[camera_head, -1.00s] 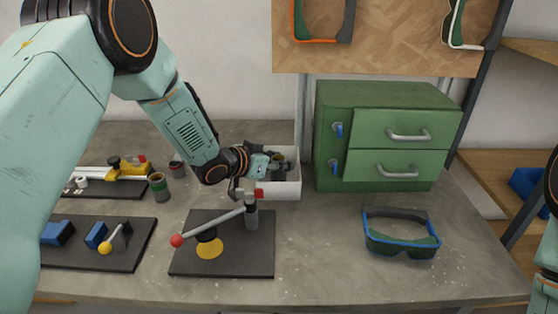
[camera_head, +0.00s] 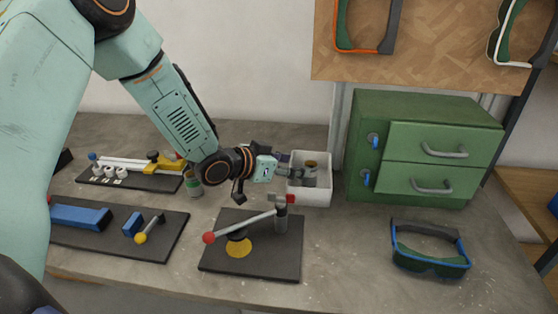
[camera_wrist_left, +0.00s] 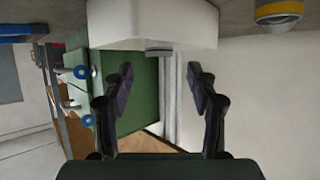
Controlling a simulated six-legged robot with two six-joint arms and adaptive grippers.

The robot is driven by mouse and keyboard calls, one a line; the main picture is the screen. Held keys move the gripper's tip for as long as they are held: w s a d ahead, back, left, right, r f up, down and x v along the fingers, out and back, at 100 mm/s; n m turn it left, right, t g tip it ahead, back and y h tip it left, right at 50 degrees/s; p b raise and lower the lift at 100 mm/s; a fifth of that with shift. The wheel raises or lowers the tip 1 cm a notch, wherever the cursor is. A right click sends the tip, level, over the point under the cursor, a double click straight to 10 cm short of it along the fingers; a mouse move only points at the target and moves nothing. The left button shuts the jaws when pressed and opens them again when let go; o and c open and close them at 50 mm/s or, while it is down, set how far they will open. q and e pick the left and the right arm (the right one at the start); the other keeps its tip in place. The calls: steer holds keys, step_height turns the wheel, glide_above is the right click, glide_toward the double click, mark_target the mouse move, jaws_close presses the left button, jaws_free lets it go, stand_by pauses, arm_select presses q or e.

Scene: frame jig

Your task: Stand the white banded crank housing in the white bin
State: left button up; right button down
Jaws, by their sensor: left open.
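The white bin (camera_head: 309,198) stands on the bench left of the green cabinet. A grey cylindrical piece with a brownish ring top (camera_head: 311,164) stands upright in it, its lower part hidden by the wall. It looks like the crank housing, but I cannot make out its white band. My left gripper (camera_head: 284,168) is at the bin's left edge, open. In the left wrist view, which is upside down, its fingers (camera_wrist_left: 160,75) are apart with nothing between them. The bin (camera_wrist_left: 150,22) lies ahead there, and a grey end (camera_wrist_left: 158,47) pokes past its rim. My right gripper is out of view.
A lever fixture (camera_head: 281,218) with a red knob stands on a black plate in front of the bin. The green cabinet (camera_head: 425,150) is close on the right. Goggles (camera_head: 430,250) lie at front right. A yellow-banded cylinder (camera_wrist_left: 278,12) shows in the left wrist view.

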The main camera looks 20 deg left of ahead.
arm_select(q)
steer(key=v, duration=0.4)
steer(key=shift+s+r+p, duration=0.1)
steer(key=shift+s+p, duration=0.1)
steer(key=shift+p, duration=0.2)
steer(key=shift+a, duration=0.1)
